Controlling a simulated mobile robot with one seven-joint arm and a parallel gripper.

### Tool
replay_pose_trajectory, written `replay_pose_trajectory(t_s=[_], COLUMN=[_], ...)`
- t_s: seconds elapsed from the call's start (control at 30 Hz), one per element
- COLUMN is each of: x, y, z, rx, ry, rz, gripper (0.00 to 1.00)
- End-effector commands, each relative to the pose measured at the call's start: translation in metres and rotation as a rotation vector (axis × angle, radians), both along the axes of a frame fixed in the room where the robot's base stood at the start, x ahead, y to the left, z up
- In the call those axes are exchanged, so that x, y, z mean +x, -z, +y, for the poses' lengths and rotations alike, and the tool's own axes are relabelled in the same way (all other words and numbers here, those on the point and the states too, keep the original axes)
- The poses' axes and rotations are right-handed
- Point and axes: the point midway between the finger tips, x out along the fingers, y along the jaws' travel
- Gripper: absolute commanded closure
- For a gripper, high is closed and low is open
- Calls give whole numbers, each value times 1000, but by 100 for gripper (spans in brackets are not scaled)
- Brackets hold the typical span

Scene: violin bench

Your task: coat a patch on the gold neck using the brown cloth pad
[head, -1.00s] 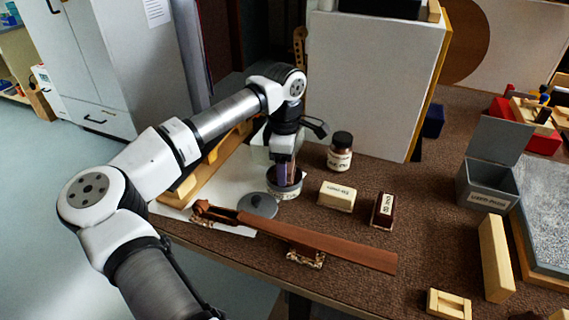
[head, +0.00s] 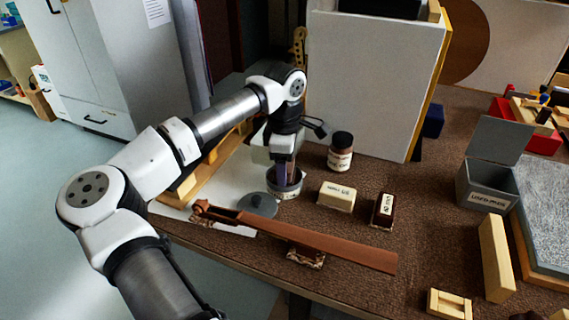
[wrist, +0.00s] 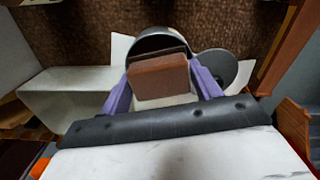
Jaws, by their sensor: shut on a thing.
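My gripper (head: 284,178), with purple fingers, is shut on a brown pad (wrist: 158,76) with a pale part on the near side. It holds the pad down at the mouth of a round grey tin (head: 286,194); the tin's rim also shows in the wrist view (wrist: 150,40). The pad's lower face and the tin's contents are hidden. The neck (head: 330,244) looks reddish brown rather than gold. It lies across the front of the bench on a small support (head: 305,258), apart from my gripper.
A grey lid (head: 258,206) lies between tin and neck. A dark-capped jar (head: 340,154), a cream block (head: 337,196) and a dark brown labelled block (head: 382,210) stand to the right. A white panel (head: 370,85) rises behind. A grey open bin (head: 486,186) is farther right.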

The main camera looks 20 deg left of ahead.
Motion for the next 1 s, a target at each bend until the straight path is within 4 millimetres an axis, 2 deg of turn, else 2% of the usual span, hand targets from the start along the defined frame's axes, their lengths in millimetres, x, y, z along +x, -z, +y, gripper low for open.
replay_pose_trajectory(t_s=[0.17, 0.8, 1.0], x=[0, 0, 0], y=[-9, -62, -70], z=[0, 0, 0], rx=[0, 0, 0], ry=[0, 0, 0], rz=[2, 1, 2], gripper=[55, 55, 55])
